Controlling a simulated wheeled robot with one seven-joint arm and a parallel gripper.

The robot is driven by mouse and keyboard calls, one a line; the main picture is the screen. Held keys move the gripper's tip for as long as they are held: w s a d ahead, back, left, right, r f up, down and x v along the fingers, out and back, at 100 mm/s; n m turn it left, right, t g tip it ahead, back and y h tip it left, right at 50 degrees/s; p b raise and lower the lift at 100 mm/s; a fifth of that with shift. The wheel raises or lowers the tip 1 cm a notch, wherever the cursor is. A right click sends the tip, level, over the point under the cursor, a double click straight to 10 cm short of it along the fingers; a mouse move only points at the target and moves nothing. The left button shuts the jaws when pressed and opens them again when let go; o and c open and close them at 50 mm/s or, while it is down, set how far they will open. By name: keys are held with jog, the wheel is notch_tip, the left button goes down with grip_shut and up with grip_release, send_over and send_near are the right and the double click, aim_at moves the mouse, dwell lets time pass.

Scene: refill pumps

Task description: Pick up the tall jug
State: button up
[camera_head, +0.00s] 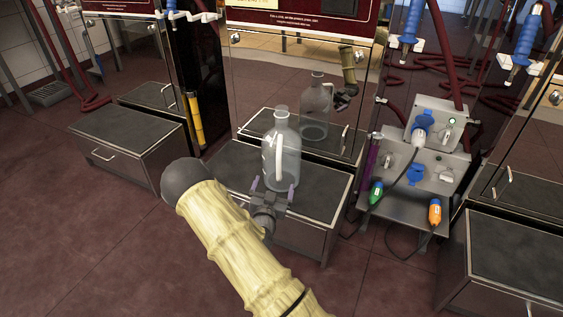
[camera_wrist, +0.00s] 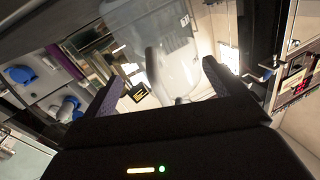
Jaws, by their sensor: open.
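The tall jug (camera_head: 286,158) is a clear bottle with a narrow neck and a pale handle on its left side. It stands upright on the dark top of a low metal cabinet (camera_head: 232,173), and its reflection shows in the shiny panel behind. My gripper (camera_head: 271,190) is at the jug's lower front, its fingers open and pointing toward it. In the wrist view the fingers (camera_wrist: 172,93) are spread wide, with the see-through jug (camera_wrist: 172,45) between and beyond them. I cannot tell whether either finger touches the jug.
Another low drawer cabinet (camera_head: 127,135) stands to the left and one (camera_head: 510,250) to the right. A grey socket box (camera_head: 425,150) with blue, green and orange plugs and hanging cables is right of the jug. The red floor at front left is clear.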

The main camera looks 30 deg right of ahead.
jog(key=shift+w+d+f+b, duration=0.25)
jog(key=shift+w+d+b, duration=0.2)
jog(key=shift+b, duration=0.25)
jog(key=b+x, duration=0.2)
jog(key=x, duration=0.1)
jog(key=shift+f, duration=0.2)
jog(key=shift+w+d+r+b, duration=0.2)
jog(key=shift+w+d+b, duration=0.1)
jog(key=shift+d, duration=0.05)
jog(key=shift+c, duration=0.4)
